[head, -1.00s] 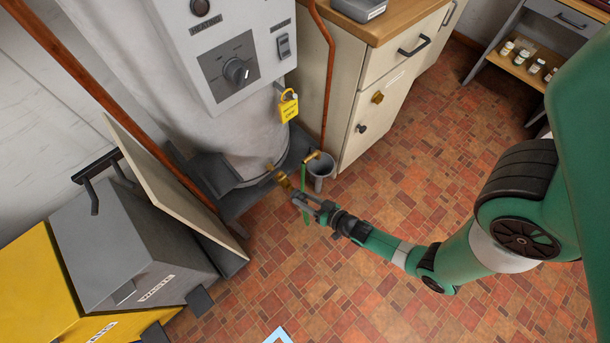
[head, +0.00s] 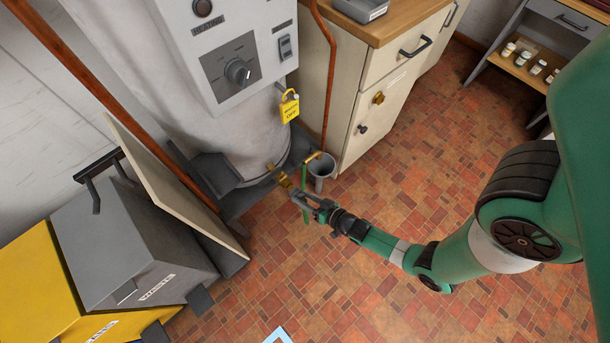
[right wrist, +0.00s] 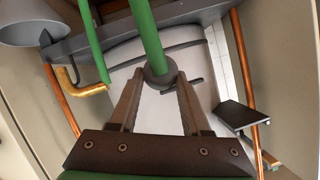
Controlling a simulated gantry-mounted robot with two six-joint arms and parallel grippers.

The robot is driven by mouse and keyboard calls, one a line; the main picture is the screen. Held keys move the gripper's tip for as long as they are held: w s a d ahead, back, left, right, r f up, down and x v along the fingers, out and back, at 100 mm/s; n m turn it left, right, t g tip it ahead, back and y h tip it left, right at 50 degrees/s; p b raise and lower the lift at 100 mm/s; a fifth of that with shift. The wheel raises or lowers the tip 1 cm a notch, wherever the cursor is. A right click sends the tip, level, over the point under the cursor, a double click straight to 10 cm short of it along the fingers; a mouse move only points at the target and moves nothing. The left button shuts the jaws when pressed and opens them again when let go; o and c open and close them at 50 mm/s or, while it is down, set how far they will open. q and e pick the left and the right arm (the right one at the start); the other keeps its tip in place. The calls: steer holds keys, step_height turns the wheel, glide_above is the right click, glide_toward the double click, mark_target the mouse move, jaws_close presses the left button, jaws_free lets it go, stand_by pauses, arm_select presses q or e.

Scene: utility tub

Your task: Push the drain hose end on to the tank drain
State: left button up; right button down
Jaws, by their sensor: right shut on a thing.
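The green drain hose (head: 305,178) hangs in a loop beside the tank base in the head view. My right gripper (head: 297,195) is at its near side, close to the brass tank drain (head: 283,179) low on the tank front. In the right wrist view my right gripper (right wrist: 160,90) is shut on the dark collar of the drain hose end (right wrist: 160,73). The green hose (right wrist: 147,30) runs up from this collar. My left gripper is out of view.
The pale tank (head: 243,135) stands behind the drain. A grey funnel (head: 322,167) and copper pipe (head: 330,90) stand to its right, against a cream cabinet (head: 365,120). A leaning board (head: 165,180) and waste bins (head: 130,245) are to the left. The tiled floor is open in front.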

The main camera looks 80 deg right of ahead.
steer(key=shift+w+d, duration=0.55)
steer(key=shift+w, duration=0.25)
stand_by(0.4)
steer(key=shift+c, duration=1.4)
jaws_free()
steer(key=p+v, duration=0.7)
steer(key=v, duration=0.4)
steer(key=shift+s+a, duration=0.15)
steer(key=shift+s, duration=0.1)
